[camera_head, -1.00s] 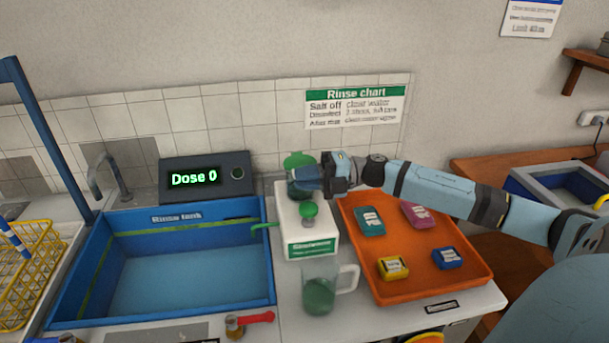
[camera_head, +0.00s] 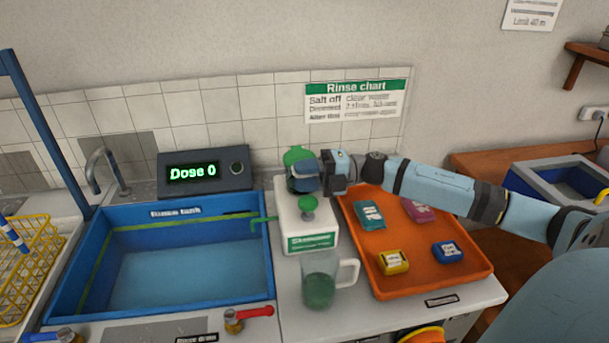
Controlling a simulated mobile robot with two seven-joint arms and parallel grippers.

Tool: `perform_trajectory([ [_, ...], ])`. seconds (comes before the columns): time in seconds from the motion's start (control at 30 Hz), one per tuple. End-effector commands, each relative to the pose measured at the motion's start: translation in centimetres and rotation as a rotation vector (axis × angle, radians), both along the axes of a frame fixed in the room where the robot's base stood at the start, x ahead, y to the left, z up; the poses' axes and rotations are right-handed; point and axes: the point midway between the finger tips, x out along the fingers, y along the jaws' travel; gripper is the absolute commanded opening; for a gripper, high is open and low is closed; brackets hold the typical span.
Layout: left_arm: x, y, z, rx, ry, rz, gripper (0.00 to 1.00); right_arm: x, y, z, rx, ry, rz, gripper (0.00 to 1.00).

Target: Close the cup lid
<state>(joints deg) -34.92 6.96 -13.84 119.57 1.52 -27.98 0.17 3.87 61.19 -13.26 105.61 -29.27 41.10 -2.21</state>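A green lid (camera_head: 296,154) stands raised at the back of the top of a white dispenser box (camera_head: 291,214). The box has a green knob (camera_head: 308,205) on its front and a green label below. My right gripper (camera_head: 305,171) is over the top of the box, just in front of the lid, its arm coming in from the right. Its fingers hide most of what is under the lid. I cannot tell whether they touch the lid or how far apart they are. My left gripper is not in view.
A clear mug with green liquid (camera_head: 319,287) stands in front of the box. An orange tray (camera_head: 437,286) with several colored packs lies to the right, under my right arm. A blue rinse tank (camera_head: 165,275) is left. A display (camera_head: 207,173) reads "Dose 0".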

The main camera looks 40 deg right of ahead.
Motion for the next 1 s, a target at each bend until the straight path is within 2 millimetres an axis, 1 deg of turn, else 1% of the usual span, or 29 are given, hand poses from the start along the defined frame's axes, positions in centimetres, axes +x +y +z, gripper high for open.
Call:
perform_trajectory([
  [0.17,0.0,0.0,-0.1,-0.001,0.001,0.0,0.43,-0.1,-0.1,0.0,0.0,0.001,0.001,0.37],
  [0.27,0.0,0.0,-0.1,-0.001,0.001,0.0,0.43,-0.4,-0.5,-0.2,0.0,0.004,0.001,0.37],
  [0.33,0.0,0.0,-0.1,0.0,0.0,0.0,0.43,-0.7,-1.2,-0.2,0.0,0.004,0.0,0.37],
  [0.8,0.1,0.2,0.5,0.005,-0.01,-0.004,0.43,-4.5,-8.2,-0.2,-0.001,0.005,-0.002,0.37],
  [1.0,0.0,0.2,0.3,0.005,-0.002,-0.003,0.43,-5.9,-10.7,-0.2,0.0,0.002,-0.002,0.37],
])
